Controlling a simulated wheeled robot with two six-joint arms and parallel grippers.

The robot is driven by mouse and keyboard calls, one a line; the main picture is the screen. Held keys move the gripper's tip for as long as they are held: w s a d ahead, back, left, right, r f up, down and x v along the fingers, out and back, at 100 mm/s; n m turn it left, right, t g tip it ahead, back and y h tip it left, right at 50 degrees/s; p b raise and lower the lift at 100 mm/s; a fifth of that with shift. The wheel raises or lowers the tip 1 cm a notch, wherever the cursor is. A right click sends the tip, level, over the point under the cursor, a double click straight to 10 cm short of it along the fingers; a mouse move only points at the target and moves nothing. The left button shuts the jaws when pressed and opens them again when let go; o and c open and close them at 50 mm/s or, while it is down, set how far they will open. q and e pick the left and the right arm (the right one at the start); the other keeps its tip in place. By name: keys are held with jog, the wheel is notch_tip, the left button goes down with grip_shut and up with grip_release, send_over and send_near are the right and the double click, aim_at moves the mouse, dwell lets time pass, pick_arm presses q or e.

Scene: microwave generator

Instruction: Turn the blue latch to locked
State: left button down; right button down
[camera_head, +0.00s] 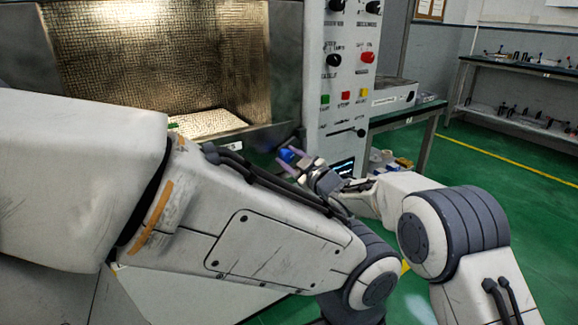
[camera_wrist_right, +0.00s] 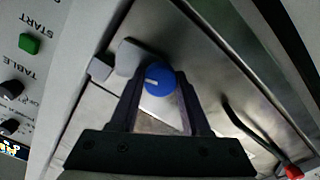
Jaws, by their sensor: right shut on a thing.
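The blue latch (camera_wrist_right: 158,80) is a round knob with a short white mark pointing to the left in the right wrist view. In the head view the blue latch (camera_head: 288,155) shows small, low beside the control panel. My right gripper (camera_head: 290,160) reaches it from the lower right. In the right wrist view the two dark fingers of my right gripper (camera_wrist_right: 159,88) stand on either side of the knob and are shut on it. A grey bracket (camera_wrist_right: 125,58) sits just beside the knob. My left gripper is not in view.
The control panel (camera_head: 340,75) with knobs and coloured buttons stands right of the chamber's bright mesh interior (camera_head: 160,50). A shelf bench (camera_head: 520,70) stands at the far right.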

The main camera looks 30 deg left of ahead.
jog(key=shift+f+n+b, duration=0.1)
jog(key=shift+n+b, duration=0.7)
jog(key=shift+n, duration=0.3)
jog(key=shift+c, duration=1.8)
grip_release()
jog(key=shift+s, duration=0.1)
jog(key=v, duration=1)
jog(key=shift+d, duration=0.2)
jog(key=shift+s, duration=0.1)
